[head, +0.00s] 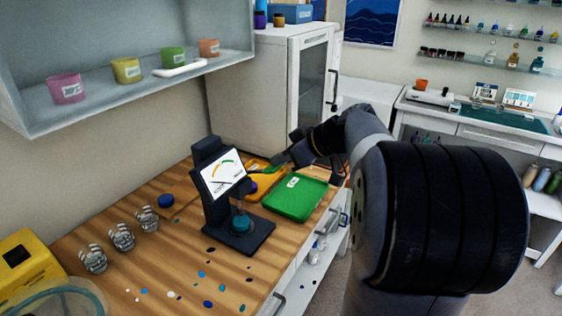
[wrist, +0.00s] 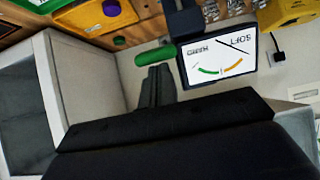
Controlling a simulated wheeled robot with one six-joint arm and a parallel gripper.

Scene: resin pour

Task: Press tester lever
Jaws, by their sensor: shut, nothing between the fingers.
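The tester (head: 210,200) is a dark stand on the wooden bench, with a tilted white dial (head: 222,173) and a round blue piece (head: 241,223) low at its front. In the wrist view its dial (wrist: 217,62) appears upside down, with a green and orange arc and the needle on the "SOFT" side. A green bar (wrist: 155,55), possibly the lever's grip, sticks out beside the dial. My gripper (head: 284,158) is just right of the tester. In the wrist view my gripper (wrist: 158,72) is shut and empty, close to the green bar; contact cannot be told.
A green tray (head: 296,205) lies right of the tester, with an orange tray (head: 268,183) behind it. Several striped cups (head: 122,237) stand to the left. A yellow box (head: 27,262) is at the bench's left end. Blue and dark spots dot the front of the bench.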

